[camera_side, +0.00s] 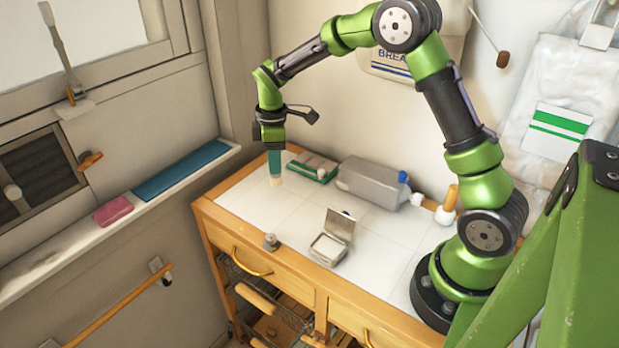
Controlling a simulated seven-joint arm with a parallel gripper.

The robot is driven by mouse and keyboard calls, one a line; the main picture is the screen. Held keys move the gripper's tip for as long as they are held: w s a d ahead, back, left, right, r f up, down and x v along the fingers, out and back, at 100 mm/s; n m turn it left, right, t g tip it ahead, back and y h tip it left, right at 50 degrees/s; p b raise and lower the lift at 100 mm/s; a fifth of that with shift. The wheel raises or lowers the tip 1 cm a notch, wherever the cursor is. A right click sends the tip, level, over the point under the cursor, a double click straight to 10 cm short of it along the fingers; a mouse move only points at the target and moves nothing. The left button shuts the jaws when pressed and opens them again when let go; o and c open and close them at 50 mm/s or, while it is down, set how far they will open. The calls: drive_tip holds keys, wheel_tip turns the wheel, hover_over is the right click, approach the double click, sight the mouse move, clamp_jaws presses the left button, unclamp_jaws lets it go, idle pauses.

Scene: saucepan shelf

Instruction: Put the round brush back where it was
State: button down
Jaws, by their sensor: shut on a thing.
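My gripper (271,145) is over the back left part of the counter, pointing down. It is shut on the round brush (275,167), which has a teal body and a pale lower end. The brush hangs roughly upright. Its pale end is at or just above the white tiled top (242,201), and I cannot tell whether it touches. The fingertips are small and partly hidden by the wrist.
A green tray (307,172) and a grey box (369,183) stand to the right. An open small metal tin (330,246) and a small grey object (270,242) are nearer the front edge. The windowsill (60,240) holds a pink block (114,210).

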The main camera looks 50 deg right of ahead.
drive_tip(key=shift+f, duration=1.85)
drive_tip(key=shift+f, duration=0.2)
drive_tip(key=c, duration=0.9)
unclamp_jaws()
drive_tip(key=shift+r, duration=0.15)
